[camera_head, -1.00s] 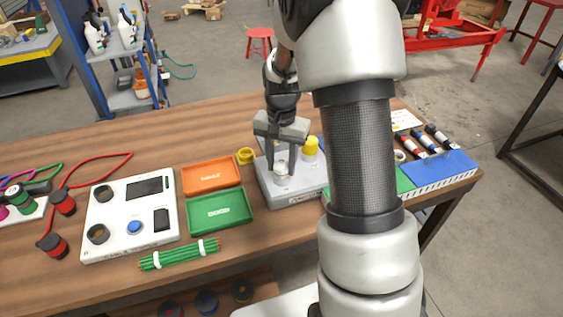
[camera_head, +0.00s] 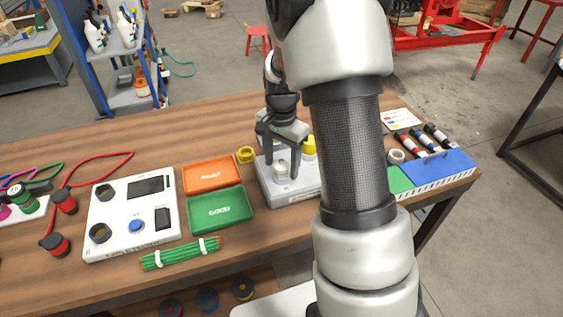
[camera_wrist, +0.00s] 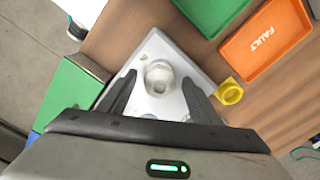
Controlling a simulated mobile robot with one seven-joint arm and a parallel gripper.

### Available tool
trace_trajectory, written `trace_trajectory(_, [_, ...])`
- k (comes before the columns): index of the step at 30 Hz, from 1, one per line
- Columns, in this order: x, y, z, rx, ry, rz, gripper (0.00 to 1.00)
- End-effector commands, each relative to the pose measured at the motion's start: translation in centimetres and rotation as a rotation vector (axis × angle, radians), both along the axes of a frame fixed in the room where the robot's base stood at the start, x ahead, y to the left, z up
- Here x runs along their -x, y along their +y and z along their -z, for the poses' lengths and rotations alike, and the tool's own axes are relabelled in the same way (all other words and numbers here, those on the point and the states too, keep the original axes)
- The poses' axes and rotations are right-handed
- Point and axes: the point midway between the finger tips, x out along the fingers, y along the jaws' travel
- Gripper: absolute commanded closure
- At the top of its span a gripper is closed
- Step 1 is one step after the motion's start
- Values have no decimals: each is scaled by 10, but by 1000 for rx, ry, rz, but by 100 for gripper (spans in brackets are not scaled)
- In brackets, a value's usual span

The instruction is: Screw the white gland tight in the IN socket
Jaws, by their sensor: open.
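The white gland (camera_head: 281,168) stands upright on the grey socket block (camera_head: 293,191). In the wrist view the gland (camera_wrist: 159,77) shows from above as a round pale piece near the middle of the block (camera_wrist: 149,49). My gripper (camera_head: 283,167) is open above the block, with its fingers pointing down. In the wrist view my gripper's two fingers (camera_wrist: 160,92) stand on either side of the gland, with a gap on each side. I cannot read the socket label clearly, and I cannot tell how deep the gland sits.
A yellow gland (camera_head: 309,145) stands on the block behind my gripper. A yellow ring-shaped part (camera_head: 245,155) lies beside the block. An orange FAULT tray (camera_head: 210,174) and a green tray (camera_head: 219,209) are to the left.

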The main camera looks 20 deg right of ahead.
Motion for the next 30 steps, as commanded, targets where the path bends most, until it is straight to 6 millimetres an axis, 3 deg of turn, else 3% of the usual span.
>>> trace_trajectory(4, [0,0,1,0,0,-78,42])
trace_trajectory(21, [0,0,0,0,0,-765,42])
trace_trajectory(28, [0,0,0,0,0,-804,42])
trace_trajectory(30, [0,0,0,0,0,-803,50])
